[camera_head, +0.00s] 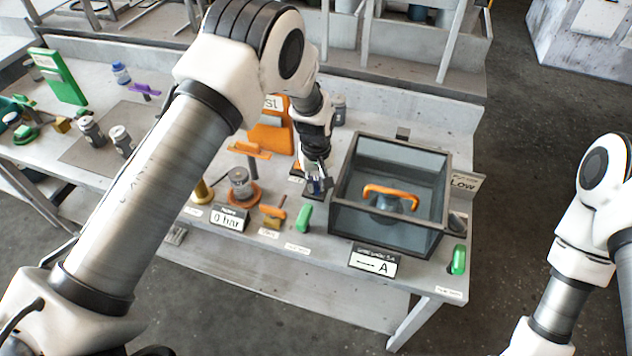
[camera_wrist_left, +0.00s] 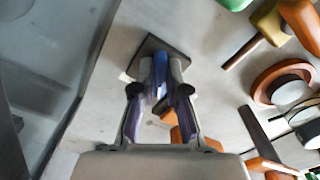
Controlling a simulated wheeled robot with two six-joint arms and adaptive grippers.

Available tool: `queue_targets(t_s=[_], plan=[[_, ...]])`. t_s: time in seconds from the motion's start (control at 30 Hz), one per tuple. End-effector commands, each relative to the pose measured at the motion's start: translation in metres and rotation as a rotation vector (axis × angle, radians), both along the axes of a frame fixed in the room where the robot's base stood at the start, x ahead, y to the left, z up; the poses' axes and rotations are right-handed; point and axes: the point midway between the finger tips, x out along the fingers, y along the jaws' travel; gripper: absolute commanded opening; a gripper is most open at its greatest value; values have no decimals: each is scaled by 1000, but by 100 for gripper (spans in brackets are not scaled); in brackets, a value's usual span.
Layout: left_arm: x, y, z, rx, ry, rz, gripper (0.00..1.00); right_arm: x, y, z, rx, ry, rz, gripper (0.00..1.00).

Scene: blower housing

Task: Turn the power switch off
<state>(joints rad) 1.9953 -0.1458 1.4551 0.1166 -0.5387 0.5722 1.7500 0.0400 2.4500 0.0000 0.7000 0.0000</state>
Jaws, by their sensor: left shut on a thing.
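My left gripper (camera_head: 317,187) reaches down to the bench between an orange-handled valve and the glass-walled box. In the left wrist view, its two fingers (camera_wrist_left: 160,98) are shut on a small blue lever (camera_wrist_left: 160,72). The lever rises from a dark square base plate (camera_wrist_left: 150,45) on the bench. The fingers hide part of the lever, and I cannot read a label that says whether it is the power switch. A green handle (camera_head: 304,218) stands just in front of the gripper, and another green handle (camera_head: 459,260) is at the right front corner. My right gripper is out of view.
The glass-walled box (camera_head: 389,230) with an orange handle (camera_head: 391,192) stands close to the right of the gripper. A gauge display (camera_head: 229,219) reads 0 bar, and another display (camera_head: 374,263) reads A. Orange valves crowd the left side.

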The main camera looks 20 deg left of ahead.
Motion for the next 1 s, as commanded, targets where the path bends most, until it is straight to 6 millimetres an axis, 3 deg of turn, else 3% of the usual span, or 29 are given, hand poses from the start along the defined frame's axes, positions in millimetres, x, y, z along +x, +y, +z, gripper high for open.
queue_targets(t_s=[0.07, 0.1, 0.13, 0.17, 0.43, 0.57, 1.0], plan=[[-2, 0, -3, 0, 4, 2, 0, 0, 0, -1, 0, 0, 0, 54], [-2, 0, -3, 0, 4, 2, 24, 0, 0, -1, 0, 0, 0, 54], [-2, 0, -2, 0, 4, 2, 35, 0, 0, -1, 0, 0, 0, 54], [-1, 0, -2, 0, 4, 1, 39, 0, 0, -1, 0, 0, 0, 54], [0, 0, 0, 0, 1, 0, 39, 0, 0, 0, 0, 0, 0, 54], [0, 0, 10, 1, -1, 0, 39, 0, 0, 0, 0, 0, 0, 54], [1, 0, 108, -1, 1, 1, 39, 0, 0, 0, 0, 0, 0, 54]])
